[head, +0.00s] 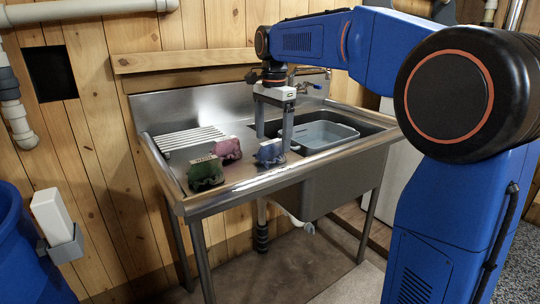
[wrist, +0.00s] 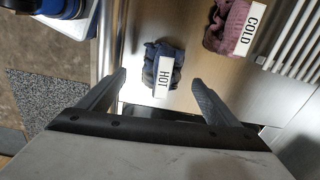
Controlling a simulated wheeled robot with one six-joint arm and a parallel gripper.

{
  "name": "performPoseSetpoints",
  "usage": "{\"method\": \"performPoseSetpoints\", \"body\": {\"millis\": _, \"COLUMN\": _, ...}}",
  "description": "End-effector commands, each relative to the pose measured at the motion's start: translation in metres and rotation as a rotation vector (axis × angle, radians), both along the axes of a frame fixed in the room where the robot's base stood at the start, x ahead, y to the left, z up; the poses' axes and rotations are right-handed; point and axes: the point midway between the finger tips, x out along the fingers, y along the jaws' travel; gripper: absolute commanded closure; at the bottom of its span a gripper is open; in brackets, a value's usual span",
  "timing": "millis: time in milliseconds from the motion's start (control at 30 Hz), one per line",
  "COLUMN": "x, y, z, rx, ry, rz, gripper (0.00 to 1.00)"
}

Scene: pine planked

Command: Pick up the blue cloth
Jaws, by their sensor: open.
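The blue cloth (head: 269,154) lies crumpled on the steel counter beside the sink basin. In the wrist view the blue cloth (wrist: 158,52) has a white label reading HOT across it. My gripper (head: 273,140) is open and points down by the blue cloth, close to the sink. In the wrist view the two fingertips of my gripper (wrist: 158,80) are spread, with the cloth just beyond and roughly between them. Nothing is held. I cannot tell whether a finger touches the cloth.
A pink cloth (head: 228,148), labelled COLD in the wrist view, and a green cloth (head: 205,174) lie to the left on the counter. A white ribbed rack (head: 188,138) is behind them. A grey tub (head: 325,132) sits in the basin at right. A backsplash and faucet stand behind.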

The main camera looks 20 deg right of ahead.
Motion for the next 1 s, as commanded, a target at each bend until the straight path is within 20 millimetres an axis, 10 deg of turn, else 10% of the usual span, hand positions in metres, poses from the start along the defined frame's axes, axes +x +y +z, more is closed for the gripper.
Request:
{"method": "performPoseSetpoints", "body": {"millis": 667, "x": 0.004, "y": 0.005, "z": -0.049, "rx": 0.0, "ry": 0.0, "rz": 0.0, "gripper": 0.15}}
{"method": "performPoseSetpoints", "body": {"millis": 867, "x": 0.004, "y": 0.004, "z": -0.049, "rx": 0.0, "ry": 0.0, "rz": 0.0, "gripper": 0.59}}
{"method": "performPoseSetpoints", "body": {"millis": 1000, "x": 0.004, "y": 0.004, "z": -0.049, "rx": 0.0, "ry": 0.0, "rz": 0.0, "gripper": 0.6}}
